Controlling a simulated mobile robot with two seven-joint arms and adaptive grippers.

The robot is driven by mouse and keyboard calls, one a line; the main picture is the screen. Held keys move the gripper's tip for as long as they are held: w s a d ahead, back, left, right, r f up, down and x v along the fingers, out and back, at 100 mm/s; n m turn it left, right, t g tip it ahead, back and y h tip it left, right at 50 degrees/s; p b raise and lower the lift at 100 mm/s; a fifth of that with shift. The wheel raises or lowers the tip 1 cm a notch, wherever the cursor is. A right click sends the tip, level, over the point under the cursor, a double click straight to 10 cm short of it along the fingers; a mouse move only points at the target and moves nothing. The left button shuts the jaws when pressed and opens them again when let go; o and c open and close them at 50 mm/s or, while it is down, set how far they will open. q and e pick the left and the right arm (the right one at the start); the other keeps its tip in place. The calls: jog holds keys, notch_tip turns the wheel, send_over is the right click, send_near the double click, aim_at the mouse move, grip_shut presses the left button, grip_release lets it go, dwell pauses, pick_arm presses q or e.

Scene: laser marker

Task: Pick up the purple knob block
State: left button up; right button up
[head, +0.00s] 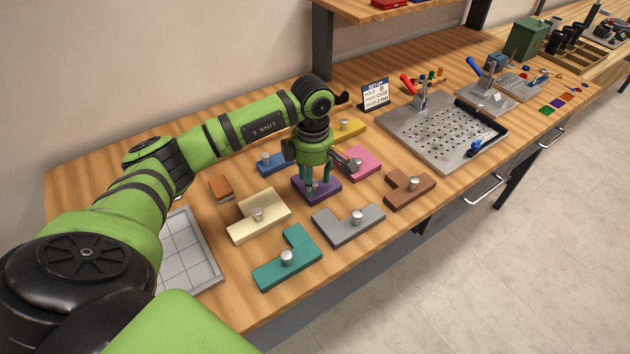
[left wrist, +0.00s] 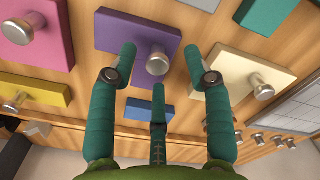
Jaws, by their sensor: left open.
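The purple knob block (head: 329,191) lies on the wooden table among other knob blocks. It also shows in the left wrist view (left wrist: 115,28), with its round metal knob (left wrist: 157,61) facing the camera. My left gripper (head: 318,190) is right over the purple block, pointing down. In the left wrist view its teal fingers (left wrist: 163,75) are spread, with the knob between their tips. I cannot tell whether any finger touches the knob or block. In the head view the gripper hides the knob. My right gripper is not in view.
Close around stand the pink block (head: 366,166), grey block (head: 338,232), cream block (head: 241,229), blue block (head: 268,168), teal block (head: 270,272) and brown block (head: 404,198). A white gridded tray (head: 205,240) is at left, a perforated metal plate (head: 440,150) at right.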

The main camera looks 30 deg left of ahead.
aim_at(322, 191)
pick_arm(q)
jog(key=shift+w+a+f, duration=0.1)
jog(key=shift+w+f, duration=0.1)
jog(key=shift+f, duration=1.05)
jog(key=shift+s+r, duration=0.15)
grip_shut()
